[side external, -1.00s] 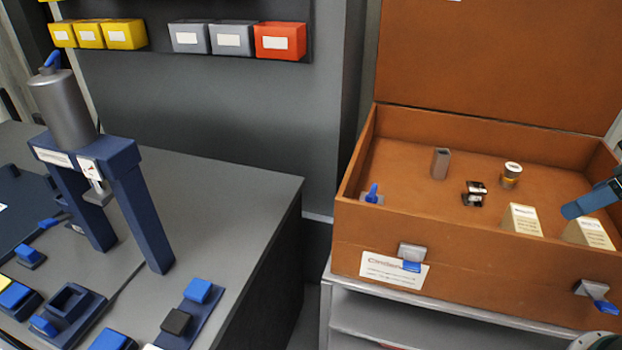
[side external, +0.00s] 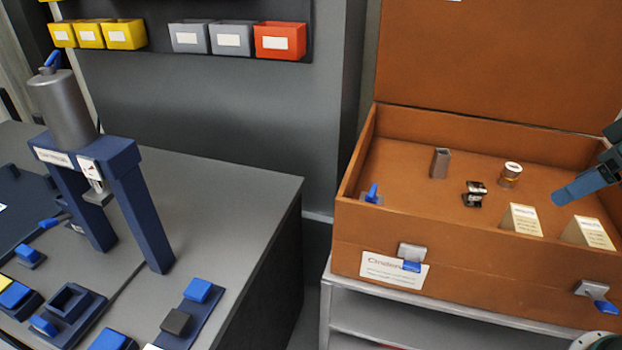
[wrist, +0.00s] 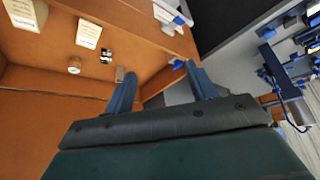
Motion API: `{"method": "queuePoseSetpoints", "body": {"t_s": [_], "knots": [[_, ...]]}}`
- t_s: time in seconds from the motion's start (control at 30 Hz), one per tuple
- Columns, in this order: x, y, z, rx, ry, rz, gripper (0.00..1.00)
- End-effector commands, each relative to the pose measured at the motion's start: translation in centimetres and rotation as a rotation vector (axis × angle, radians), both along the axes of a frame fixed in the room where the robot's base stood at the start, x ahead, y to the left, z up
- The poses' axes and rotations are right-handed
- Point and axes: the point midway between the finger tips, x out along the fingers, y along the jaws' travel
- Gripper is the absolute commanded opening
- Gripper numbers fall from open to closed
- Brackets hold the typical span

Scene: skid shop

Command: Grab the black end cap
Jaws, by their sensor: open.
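A small black, square piece (side external: 176,321), which may be the black end cap, sits on a blue strip on the grey bench at the lower left. A glossy black part with pale bands (side external: 474,194) lies on the floor of the open brown case; it also shows in the wrist view (wrist: 106,56). I cannot tell for certain which one is the end cap. My gripper (side external: 560,197) enters from the right over the case, right of the glossy part and apart from it. In the wrist view my gripper (wrist: 161,71) has its two blue fingers spread, with nothing between them.
The case (side external: 348,232) also holds a grey-brown block (side external: 440,163), a gold-banded cylinder (side external: 510,175) and two cream labelled blocks (side external: 521,220) (side external: 588,233). Its raised lid (side external: 500,60) stands behind. A blue-framed press (side external: 140,215) stands on the bench. A gap separates bench and case.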

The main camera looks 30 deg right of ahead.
Motion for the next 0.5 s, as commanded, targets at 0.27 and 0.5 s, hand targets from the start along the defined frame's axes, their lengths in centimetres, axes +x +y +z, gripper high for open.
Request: {"method": "queuePoseSetpoints", "body": {"t_s": [0.27, 0.5], "knots": [[5.7, 3.1, 1.5, -0.002, -0.004, 0.125, 0.56], [11.2, 7.3, 1.8, -0.003, -0.014, 0.246, 0.56]]}}
